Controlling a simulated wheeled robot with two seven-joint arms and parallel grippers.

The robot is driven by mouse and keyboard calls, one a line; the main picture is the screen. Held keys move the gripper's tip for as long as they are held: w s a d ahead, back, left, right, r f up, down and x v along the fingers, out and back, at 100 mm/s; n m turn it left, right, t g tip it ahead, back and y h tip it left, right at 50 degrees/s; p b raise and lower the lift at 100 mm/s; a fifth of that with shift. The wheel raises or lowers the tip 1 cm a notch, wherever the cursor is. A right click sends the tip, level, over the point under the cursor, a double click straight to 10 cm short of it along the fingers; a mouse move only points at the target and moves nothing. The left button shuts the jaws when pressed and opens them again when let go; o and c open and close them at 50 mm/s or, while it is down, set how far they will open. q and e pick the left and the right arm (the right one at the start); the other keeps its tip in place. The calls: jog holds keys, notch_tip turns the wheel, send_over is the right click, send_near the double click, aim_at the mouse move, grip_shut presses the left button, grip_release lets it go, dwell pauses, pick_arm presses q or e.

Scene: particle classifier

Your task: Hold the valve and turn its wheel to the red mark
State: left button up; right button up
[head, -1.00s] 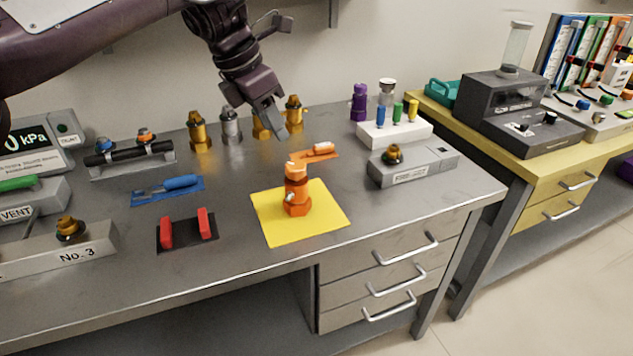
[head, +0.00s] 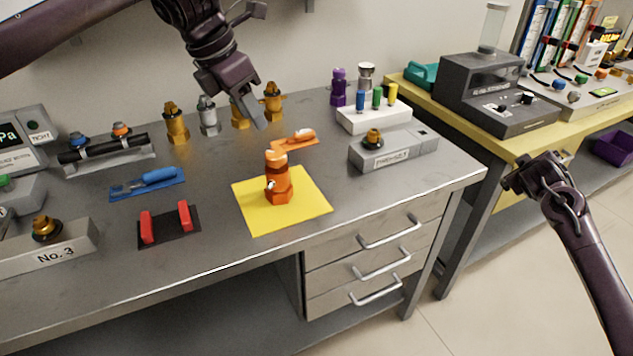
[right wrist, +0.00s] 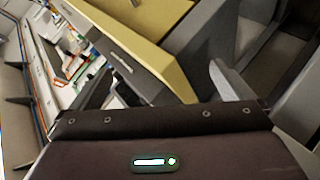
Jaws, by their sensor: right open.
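An orange valve (head: 278,180) stands upright on a yellow mat (head: 248,212) on the grey bench, with a small silver part low on its left side. No red mark on it can be made out. My left gripper (head: 256,108) hangs above the bench, behind and left of the orange valve and apart from it. Its finger gap cannot be made out. My right gripper (head: 528,176) is open and empty at the right, beyond the grey bench's right end and far from the valve. The right wrist view shows mainly its dark housing (right wrist: 165,140).
Gold and silver valves (head: 208,115) stand along the back below my left gripper. Red blocks on a black pad (head: 168,228), a blue tool (head: 150,182) and an orange tool (head: 298,138) lie around the mat. A grey labelled block (head: 400,155) is right. The yellow bench (head: 455,118) adjoins.

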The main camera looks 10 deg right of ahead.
jog(key=w+a+r+n+t+y, duration=0.3)
jog(key=w+a+r+n+t, duration=0.2)
jog(key=a+r+n, duration=0.45)
jog(key=w+a+r+n+t+y, duration=0.1)
jog(key=a+r+n+t+y, duration=0.15)
jog(key=a+n+y, duration=0.6)
jog(key=n+g+y, duration=0.5)
jog(key=n+y, duration=0.8)
jog(key=n, duration=1.4)
send_near(270, 175)
jog(key=w+d+r, duration=0.6)
jog(key=r, duration=0.4)
jog(key=a+f+g, duration=0.1)
jog(key=a+f, duration=0.1)
jog(key=f, duration=0.1)
jog(key=a+f+g, duration=0.2)
jog(key=f, duration=0.1)
jog(key=a+f+g, duration=0.1)
jog(key=a+f, duration=0.2)
jog(key=shift+s+a+f+n+h, duration=0.15)
jog(key=shift+s+f+n+h, duration=0.15)
jog(key=shift+s+n+h, duration=0.1)
jog(key=x, duration=0.7)
jog(key=shift+a, duration=0.3)
